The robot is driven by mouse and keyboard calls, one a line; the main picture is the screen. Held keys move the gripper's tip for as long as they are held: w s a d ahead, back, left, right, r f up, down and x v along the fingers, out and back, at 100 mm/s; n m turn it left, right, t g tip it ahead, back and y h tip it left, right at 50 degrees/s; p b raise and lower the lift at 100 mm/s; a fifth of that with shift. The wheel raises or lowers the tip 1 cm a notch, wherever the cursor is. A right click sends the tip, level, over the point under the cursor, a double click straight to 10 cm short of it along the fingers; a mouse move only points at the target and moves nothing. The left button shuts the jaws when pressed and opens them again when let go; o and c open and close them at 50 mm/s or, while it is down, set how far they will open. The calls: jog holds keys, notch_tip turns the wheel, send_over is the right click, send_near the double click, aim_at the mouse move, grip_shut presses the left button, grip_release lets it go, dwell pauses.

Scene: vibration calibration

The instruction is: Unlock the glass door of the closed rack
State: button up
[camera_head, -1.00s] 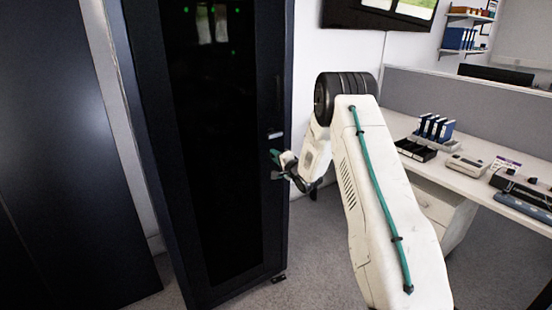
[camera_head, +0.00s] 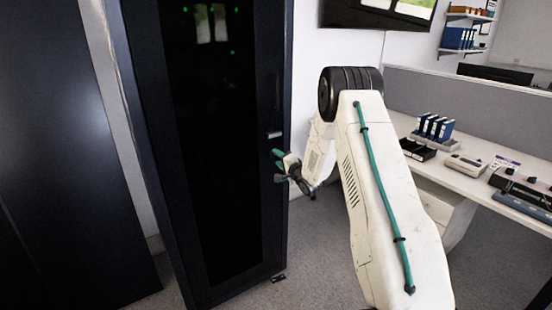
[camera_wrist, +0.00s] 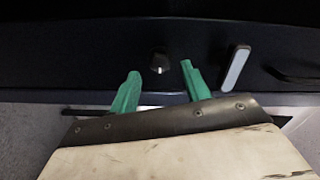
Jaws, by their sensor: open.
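The closed rack (camera_head: 160,140) is tall and dark, with a dark glass door (camera_head: 222,150) that is shut. A light-coloured handle (camera_head: 274,134) sits on the right frame of the door, and it also shows in the wrist view (camera_wrist: 236,68). A small round metallic lock or knob (camera_wrist: 160,63) lies left of the handle in the wrist view. My gripper (camera_head: 277,165) is in front of the right door frame, just below the handle. In the wrist view its two green fingers (camera_wrist: 158,88) are spread apart and empty, with the round knob beyond and between their tips.
A desk (camera_head: 475,180) with blue binders (camera_head: 434,127), a black tray and office devices stands on the right. A grey partition (camera_head: 460,102) is behind it. A dark panel (camera_head: 65,150) stands at the left. Carpet floor is free between rack and desk.

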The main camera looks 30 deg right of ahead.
jog(key=s, duration=0.5)
jog(key=shift+s+d, duration=0.1)
dwell(0.3)
